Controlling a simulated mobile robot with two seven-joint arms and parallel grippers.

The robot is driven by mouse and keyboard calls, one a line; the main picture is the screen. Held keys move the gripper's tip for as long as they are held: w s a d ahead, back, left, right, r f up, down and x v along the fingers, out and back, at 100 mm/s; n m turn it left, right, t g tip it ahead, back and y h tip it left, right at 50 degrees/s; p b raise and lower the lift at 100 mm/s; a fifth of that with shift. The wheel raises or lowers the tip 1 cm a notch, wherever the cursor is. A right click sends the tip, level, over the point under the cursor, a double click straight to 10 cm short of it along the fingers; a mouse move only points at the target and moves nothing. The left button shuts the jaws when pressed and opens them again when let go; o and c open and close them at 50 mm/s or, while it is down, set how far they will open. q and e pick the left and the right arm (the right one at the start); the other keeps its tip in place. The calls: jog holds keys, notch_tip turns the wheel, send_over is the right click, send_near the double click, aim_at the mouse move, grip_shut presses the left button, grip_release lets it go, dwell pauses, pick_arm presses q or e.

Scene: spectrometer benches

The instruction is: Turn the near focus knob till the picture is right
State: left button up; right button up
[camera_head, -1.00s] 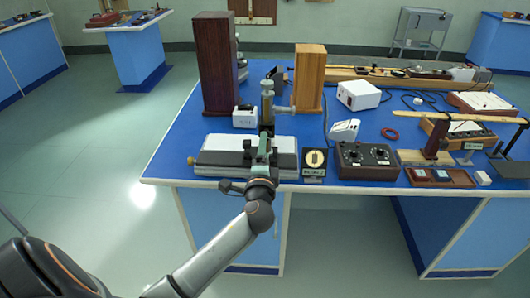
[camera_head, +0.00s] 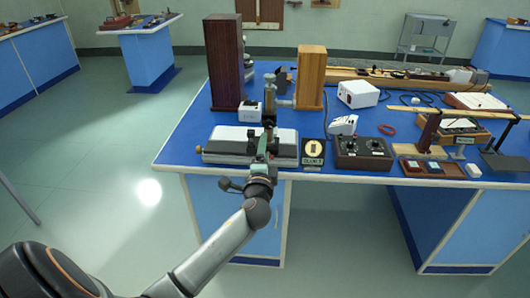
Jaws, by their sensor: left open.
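My left gripper (camera_head: 268,134) is over the white instrument's right half, in front of the upright piece. It is open, but its fingertips are small and partly merge with the things behind. I cannot tell whether it touches anything. The near focus knob cannot be made out for certain; the gripper may hide it. My right gripper is out of view.
A dark wooden block (camera_head: 225,62) and a lighter one (camera_head: 311,75) stand tall behind. The floor left of the bench (camera_head: 100,150) is clear.

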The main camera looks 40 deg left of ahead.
pick_arm(q)
jog(key=shift+s+d, duration=0.1)
jog(key=shift+s, duration=0.15)
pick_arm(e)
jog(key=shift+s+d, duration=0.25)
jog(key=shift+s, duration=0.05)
pick_arm(q)
jog(key=s+d+f+n+g+h, duration=0.1)
jog(key=s+d+f+h, duration=0.1)
jog(key=s+d+f, duration=0.3)
jog(key=s+d+f+n+g+h, duration=0.1)
jog(key=s+d+f+g+h, duration=0.15)
jog(key=f, duration=0.55)
jog(key=s+d+f+n+h, duration=0.1)
jog(key=s+d+f+h, duration=0.25)
jog(key=s+f, duration=0.2)
jog(key=s+d+f+n+g+h, duration=0.1)
jog(key=s+d+f+n, duration=0.2)
jog(key=s, duration=0.4)
jog(key=s+d+f+n+g+h+p, duration=0.1)
jog(key=s+d+f+n+g+h, duration=0.1)
jog(key=s+d, duration=0.4)
notch_tip(320, 180, down, 2)
jog(key=shift+s+d+f+n, duration=0.2)
jog(key=shift+s+n, duration=0.4)
jog(key=shift+s, duration=0.35)
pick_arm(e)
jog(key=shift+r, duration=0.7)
